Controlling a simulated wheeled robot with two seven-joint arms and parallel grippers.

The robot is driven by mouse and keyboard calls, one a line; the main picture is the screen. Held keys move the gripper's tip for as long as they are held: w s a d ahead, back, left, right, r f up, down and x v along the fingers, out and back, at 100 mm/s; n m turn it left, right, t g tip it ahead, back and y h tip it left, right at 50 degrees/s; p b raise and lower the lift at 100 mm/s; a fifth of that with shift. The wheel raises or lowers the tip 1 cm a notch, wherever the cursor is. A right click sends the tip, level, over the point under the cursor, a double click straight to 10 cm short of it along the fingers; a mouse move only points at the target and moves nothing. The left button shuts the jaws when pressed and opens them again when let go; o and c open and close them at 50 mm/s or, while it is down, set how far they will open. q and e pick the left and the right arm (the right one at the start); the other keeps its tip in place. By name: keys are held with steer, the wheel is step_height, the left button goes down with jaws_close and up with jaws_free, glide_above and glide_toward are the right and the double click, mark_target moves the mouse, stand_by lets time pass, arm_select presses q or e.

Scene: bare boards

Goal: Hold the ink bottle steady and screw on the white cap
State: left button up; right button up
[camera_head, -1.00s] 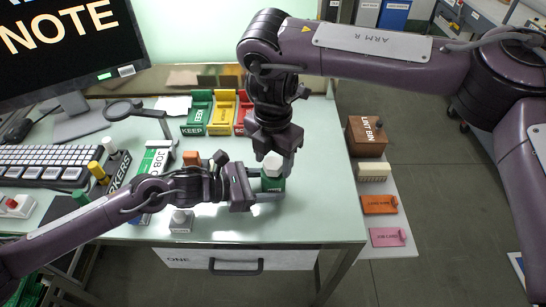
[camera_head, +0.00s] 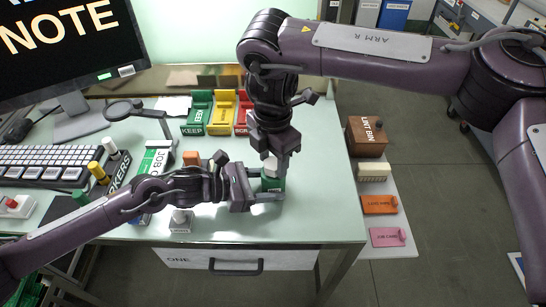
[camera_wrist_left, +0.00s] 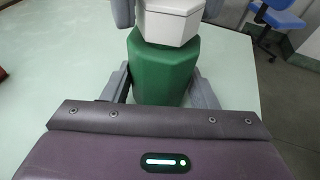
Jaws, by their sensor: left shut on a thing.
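The green ink bottle (camera_head: 272,183) stands upright near the right side of the table. My left gripper (camera_head: 268,186) is shut around its body from the left; in the left wrist view the bottle (camera_wrist_left: 163,68) sits between the two grey fingers. The white cap (camera_head: 271,166) is on top of the bottle; its faceted side (camera_wrist_left: 170,22) shows in the left wrist view, meeting the bottle's top. My right gripper (camera_head: 278,160) comes down from above, with its fingers against both sides of the cap. The thread is hidden.
Green, yellow and red bins (camera_head: 223,112) stand behind. A small white block with a knob (camera_head: 180,222) and an orange block (camera_head: 191,158) lie left, near my left arm. The table's front edge (camera_head: 260,243) is close. A side shelf on the right holds a brown lint bin (camera_head: 366,137).

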steer(key=shift+o, duration=0.7)
steer(key=shift+r, duration=3)
step_height(320, 180, up, 12)
arm_select(q)
steer(key=o, duration=1.1)
steer(key=shift+o, duration=0.2)
